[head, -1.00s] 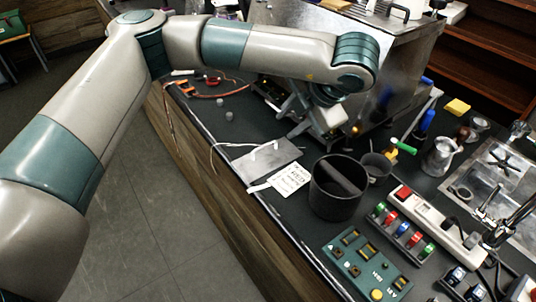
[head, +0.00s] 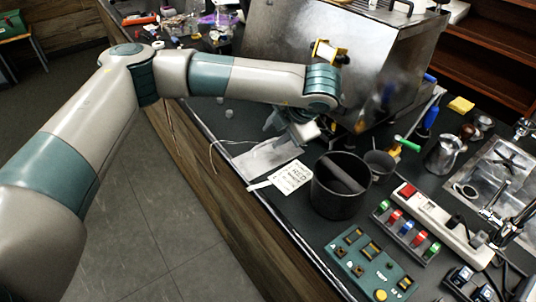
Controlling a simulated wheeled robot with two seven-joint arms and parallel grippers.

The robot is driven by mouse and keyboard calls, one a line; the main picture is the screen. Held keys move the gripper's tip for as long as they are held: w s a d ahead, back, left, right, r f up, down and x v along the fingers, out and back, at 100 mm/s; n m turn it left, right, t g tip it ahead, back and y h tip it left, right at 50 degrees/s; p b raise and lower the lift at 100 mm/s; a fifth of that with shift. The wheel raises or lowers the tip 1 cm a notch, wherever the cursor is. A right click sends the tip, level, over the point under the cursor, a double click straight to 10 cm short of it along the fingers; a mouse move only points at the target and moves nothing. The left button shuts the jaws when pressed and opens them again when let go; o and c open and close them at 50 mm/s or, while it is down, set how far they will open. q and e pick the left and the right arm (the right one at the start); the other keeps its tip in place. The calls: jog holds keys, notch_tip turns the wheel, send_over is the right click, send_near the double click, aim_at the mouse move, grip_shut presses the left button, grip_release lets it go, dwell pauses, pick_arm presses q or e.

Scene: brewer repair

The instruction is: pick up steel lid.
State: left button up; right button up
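The steel lid (head: 262,161) is a flat grey plate lying on the dark counter near its left edge, left of the black bin. My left gripper (head: 288,138) hangs below the end of my arm, at the lid's far right side. It overlaps part of the lid in the picture and hides the handle. I cannot tell whether it touches the lid or whether its fingers are open. My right gripper is not in view.
A white label card (head: 291,177) lies at the lid's near edge. The black bin (head: 338,184) stands to the right. The large steel box (head: 372,60) stands behind my gripper. A green control board (head: 368,262) and a power strip (head: 440,222) lie at the front right.

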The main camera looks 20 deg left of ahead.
aim_at(266, 142)
pick_arm(q)
jog(key=shift+w+a+f, duration=0.25)
jog(key=shift+f, duration=0.3)
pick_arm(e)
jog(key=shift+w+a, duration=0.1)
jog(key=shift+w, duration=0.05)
pick_arm(q)
jog(key=shift+w+a+f, duration=0.1)
jog(key=shift+a+f, duration=0.1)
jog(key=shift+f, duration=0.15)
jog(key=x, duration=0.3)
jog(key=shift+f, duration=0.15)
jog(key=shift+w+a+f, duration=0.15)
jog(key=shift+w+f, duration=0.1)
jog(key=shift+f, duration=0.15)
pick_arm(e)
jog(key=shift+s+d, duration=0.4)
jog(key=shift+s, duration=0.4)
pick_arm(q)
jog(key=shift+w, duration=0.1)
grip_shut()
